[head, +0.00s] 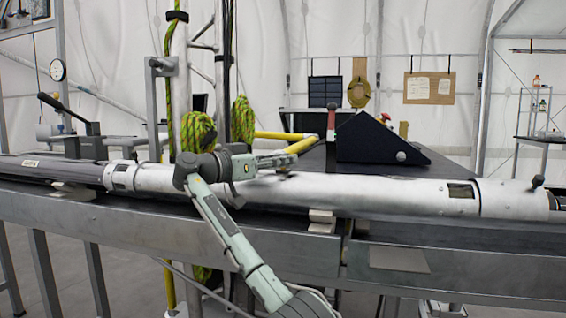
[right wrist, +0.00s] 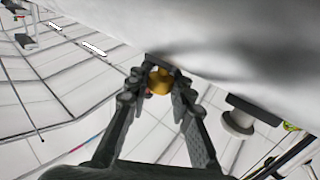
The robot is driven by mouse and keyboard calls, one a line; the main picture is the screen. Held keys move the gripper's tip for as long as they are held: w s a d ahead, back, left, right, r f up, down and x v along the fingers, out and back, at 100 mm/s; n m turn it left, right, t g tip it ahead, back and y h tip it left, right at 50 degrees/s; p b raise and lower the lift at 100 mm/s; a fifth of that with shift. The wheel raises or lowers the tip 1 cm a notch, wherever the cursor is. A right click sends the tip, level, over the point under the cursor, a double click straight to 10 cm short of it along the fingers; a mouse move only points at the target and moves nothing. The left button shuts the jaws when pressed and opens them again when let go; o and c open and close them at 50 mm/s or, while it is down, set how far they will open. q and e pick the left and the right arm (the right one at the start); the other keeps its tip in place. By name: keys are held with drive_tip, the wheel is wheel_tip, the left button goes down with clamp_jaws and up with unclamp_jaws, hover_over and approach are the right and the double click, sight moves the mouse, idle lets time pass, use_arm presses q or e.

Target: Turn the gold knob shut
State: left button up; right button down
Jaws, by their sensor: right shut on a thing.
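The gold knob (right wrist: 160,81) shows in the right wrist view, between the fingertips of my right gripper (right wrist: 163,70). The fingers are shut on it, and they cover its sides. Just above it in that view is the pale underside or side of a large tube. In the head view my right gripper (head: 290,159) reaches to the right along the top of the long silver tube (head: 360,190). I cannot make out the knob in the head view. My left gripper is not in view.
The tube lies along a grey metal rail (head: 130,220) on small blocks. A black wedge-shaped box (head: 375,140) stands behind it on a dark table. Upright poles with green rope (head: 197,130) stand close behind my right arm. A dark small knob (head: 537,181) sits at the tube's right end.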

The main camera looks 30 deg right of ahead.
drive_tip(key=shift+r+m+g, duration=0.1)
drive_tip(key=shift+m+g, duration=0.7)
drive_tip(key=shift+g, duration=0.4)
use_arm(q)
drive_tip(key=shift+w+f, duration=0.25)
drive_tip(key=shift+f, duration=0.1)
use_arm(e)
drive_tip(key=shift+m+g, duration=0.3)
drive_tip(key=shift+g, duration=0.2)
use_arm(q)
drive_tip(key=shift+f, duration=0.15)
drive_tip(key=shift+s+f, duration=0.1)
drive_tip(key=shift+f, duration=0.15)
use_arm(e)
drive_tip(key=shift+g, duration=0.3)
drive_tip(key=c, duration=1.3)
unclamp_jaws()
drive_tip(key=shift+d, duration=0.1)
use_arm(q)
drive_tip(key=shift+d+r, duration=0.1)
